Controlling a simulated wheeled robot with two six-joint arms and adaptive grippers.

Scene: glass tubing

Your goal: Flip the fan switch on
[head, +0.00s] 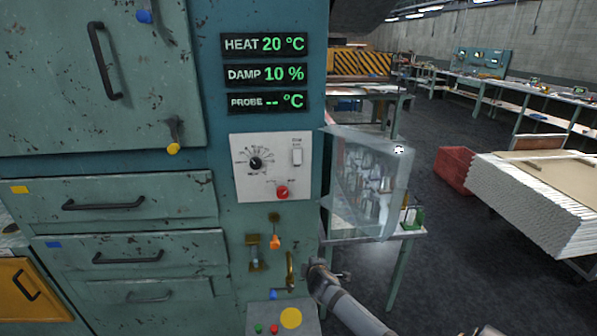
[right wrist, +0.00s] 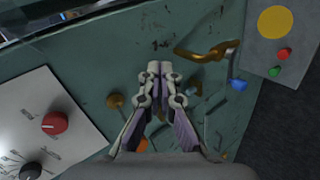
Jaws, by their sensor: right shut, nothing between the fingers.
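The white control panel (head: 243,190) is on the front of the teal cabinet. A small white rocker switch (head: 297,157), likely the fan switch, is at its upper right; its label is too small to read. My right gripper (head: 318,268) is below and right of the panel, apart from the switch. In the right wrist view my right gripper (right wrist: 160,68) is shut and empty in front of the teal face. That view shows part of the white panel (right wrist: 60,88) at lower left, but not the switch. My left gripper is out of view.
The panel also carries a black dial (head: 256,163) and a red knob (head: 282,192). Below are brass valves (head: 290,268) and a lower box with a yellow disc (head: 291,318). A clear glass-like case (head: 350,175) stands close right of the cabinet. Floor is open farther right.

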